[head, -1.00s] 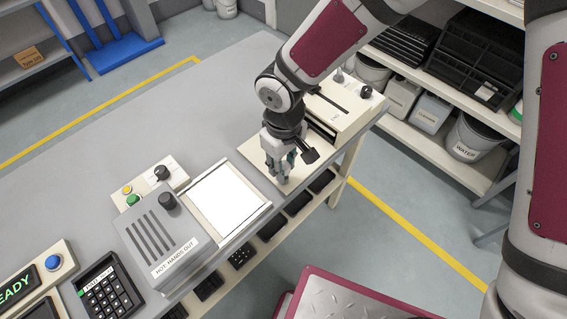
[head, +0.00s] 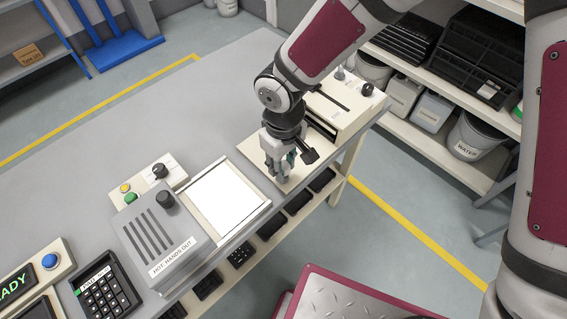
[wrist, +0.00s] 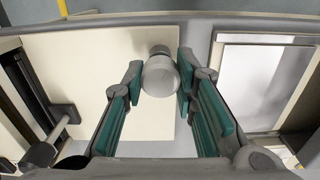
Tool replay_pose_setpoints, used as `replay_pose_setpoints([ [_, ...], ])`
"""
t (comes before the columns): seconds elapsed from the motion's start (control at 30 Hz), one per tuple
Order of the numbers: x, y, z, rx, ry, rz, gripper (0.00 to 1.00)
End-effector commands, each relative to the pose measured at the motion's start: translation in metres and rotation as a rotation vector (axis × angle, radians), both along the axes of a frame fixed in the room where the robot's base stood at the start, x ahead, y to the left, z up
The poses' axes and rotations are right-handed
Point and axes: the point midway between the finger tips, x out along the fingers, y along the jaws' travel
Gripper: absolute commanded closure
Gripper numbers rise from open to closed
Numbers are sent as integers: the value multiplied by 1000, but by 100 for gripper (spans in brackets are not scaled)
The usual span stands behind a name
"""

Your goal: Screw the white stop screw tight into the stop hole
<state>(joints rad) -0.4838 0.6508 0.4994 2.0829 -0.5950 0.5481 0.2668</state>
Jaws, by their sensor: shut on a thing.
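The white stop screw (wrist: 160,76) shows in the wrist view as a pale, round head between my fingertips. My gripper (wrist: 159,82) is shut on it, with a green-lined finger at either side. In the head view my gripper (head: 279,176) points down over the cream plate (head: 254,158), in front of a cream machine. The screw is hidden by the fingers there. The stop hole is not visible in either view, so I cannot tell how deep the screw sits.
A cream machine with a slot and black knob (head: 367,90) stands close behind my gripper. A white-topped tray (head: 228,199) and a grey "HOT HANDS OUT" unit (head: 165,235) lie to the left. The grey table (head: 150,125) is clear at the back.

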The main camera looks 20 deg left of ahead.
Motion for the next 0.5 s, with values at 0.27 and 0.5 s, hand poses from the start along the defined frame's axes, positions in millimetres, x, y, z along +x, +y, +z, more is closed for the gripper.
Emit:
replay_pose_setpoints([
  [0.27, 0, 0, -1, 0, 0, 0, 100],
  [0.5, 1, 0, -8, -1, 0, 0, 100],
])
